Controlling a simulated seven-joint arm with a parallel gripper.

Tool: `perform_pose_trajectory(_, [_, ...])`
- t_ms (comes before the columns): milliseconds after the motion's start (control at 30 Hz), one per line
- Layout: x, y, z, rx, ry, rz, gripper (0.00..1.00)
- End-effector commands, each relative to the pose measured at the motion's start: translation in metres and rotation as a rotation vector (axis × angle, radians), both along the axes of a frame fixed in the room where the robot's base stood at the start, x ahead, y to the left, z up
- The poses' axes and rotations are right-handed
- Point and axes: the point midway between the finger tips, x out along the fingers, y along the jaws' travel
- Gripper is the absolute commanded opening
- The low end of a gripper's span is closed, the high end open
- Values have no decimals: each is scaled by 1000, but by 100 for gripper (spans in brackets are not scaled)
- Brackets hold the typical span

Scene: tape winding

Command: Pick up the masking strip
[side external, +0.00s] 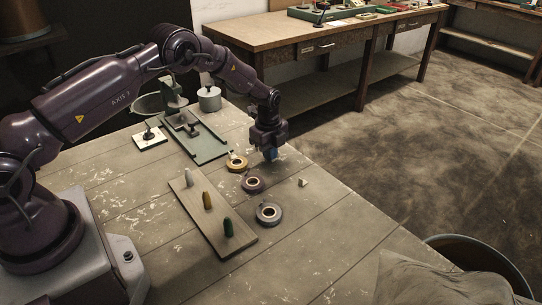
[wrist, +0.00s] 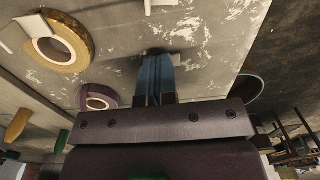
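No piece is plainly recognisable as the masking strip. A small pale piece (side external: 303,182) lies on the table right of the tape rolls. A pale piece (wrist: 160,5) also shows at the top edge of the wrist view; I cannot tell whether it is the same one. My gripper (side external: 271,155) points down over the table near its right edge, beyond the purple roll. Its narrow blue end (wrist: 155,75) shows close together in the wrist view. I cannot tell whether the blue is finger pads or something held, nor whether the fingers are shut.
Yellow (side external: 237,163), purple (side external: 253,183) and grey (side external: 268,214) tape rolls lie left of and in front of my gripper. A board (side external: 186,205) with upright pegs and a green plate (side external: 212,150) stand further left. A round bin (side external: 480,242) is past the table's right edge.

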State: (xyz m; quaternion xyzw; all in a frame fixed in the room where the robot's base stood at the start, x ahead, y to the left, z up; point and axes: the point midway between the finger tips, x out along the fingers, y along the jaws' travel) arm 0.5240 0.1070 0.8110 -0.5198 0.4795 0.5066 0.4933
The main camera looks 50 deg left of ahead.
Motion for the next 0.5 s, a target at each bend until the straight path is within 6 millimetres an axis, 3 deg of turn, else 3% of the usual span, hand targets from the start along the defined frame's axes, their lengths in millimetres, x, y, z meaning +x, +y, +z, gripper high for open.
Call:
perform_pose_trajectory(167, [0, 0, 7, 0, -1, 0, 0])
perform_pose_trajectory(333, [1, 0, 32, 1, -4, -1, 0])
perform_pose_trajectory(500, [-24, -5, 63, 0, -2, -1, 0])
